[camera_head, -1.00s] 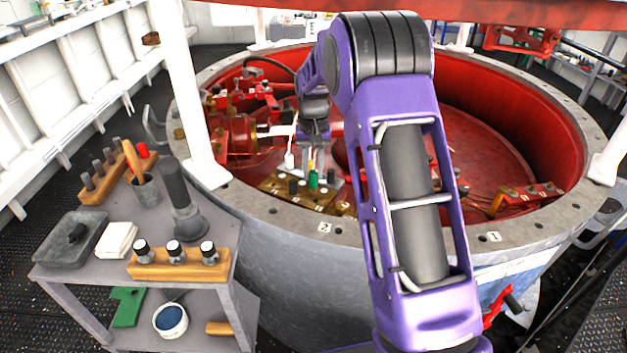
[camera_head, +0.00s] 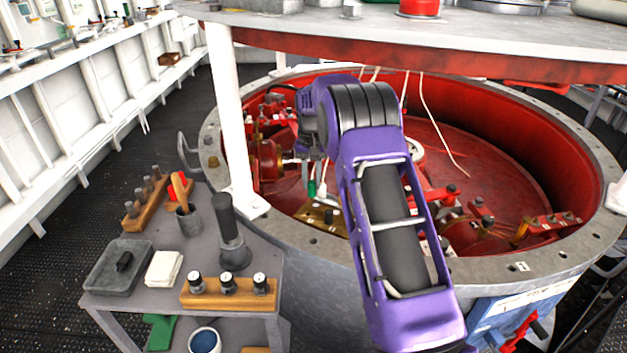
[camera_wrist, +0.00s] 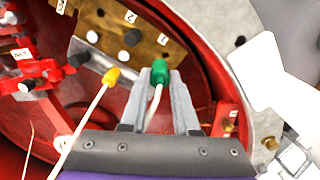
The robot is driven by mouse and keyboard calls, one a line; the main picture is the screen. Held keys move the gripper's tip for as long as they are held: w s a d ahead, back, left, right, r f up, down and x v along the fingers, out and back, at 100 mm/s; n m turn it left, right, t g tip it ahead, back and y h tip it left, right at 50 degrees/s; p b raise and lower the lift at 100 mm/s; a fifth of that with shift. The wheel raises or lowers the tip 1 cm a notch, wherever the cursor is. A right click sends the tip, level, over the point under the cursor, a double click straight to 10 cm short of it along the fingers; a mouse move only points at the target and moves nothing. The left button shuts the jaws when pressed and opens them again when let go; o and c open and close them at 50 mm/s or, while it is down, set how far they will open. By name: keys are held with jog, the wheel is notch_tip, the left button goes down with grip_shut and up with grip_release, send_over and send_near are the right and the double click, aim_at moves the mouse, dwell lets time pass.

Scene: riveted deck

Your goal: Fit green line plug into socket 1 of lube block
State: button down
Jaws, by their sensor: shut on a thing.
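My gripper (camera_wrist: 162,76) is shut on the green line plug (camera_wrist: 159,72), with its white line trailing back between the fingers. In the head view the green plug (camera_head: 311,188) shows just below my gripper, at the far left of the brass lube block (camera_head: 318,215). The plug's tip overlaps the block's near edge, close to label 1 (camera_wrist: 164,40). Socket 1 is not clearly visible, and I cannot tell whether the plug touches the block. My arm hides part of the block.
A yellow plug (camera_wrist: 112,76) on a white line lies left of the green one. Pale round pegs (camera_wrist: 131,38) stand on the block. Red fittings (camera_wrist: 28,65) are at left. The grey ring rim (camera_head: 480,268) surrounds the pit. A tool cart (camera_head: 215,285) stands at left.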

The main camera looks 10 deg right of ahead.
jog(key=shift+w+a+f+b, duration=0.15)
jog(key=shift+a+f, duration=0.05)
jog(key=shift+f, duration=0.65)
jog(key=shift+w+a+f+b, duration=0.1)
jog(key=shift+w+a+f, duration=0.05)
jog(key=shift+f, duration=0.7)
jog(key=shift+w+a+f+b, duration=0.15)
jog(key=shift+a+f, duration=0.05)
jog(key=shift+f, duration=0.65)
jog(key=shift+f+b, duration=0.65)
jog(key=shift+f, duration=0.6)
jog(key=c, duration=0.6)
grip_release()
notch_tip(320, 180, up, 12)
jog(key=shift+p, duration=0.3)
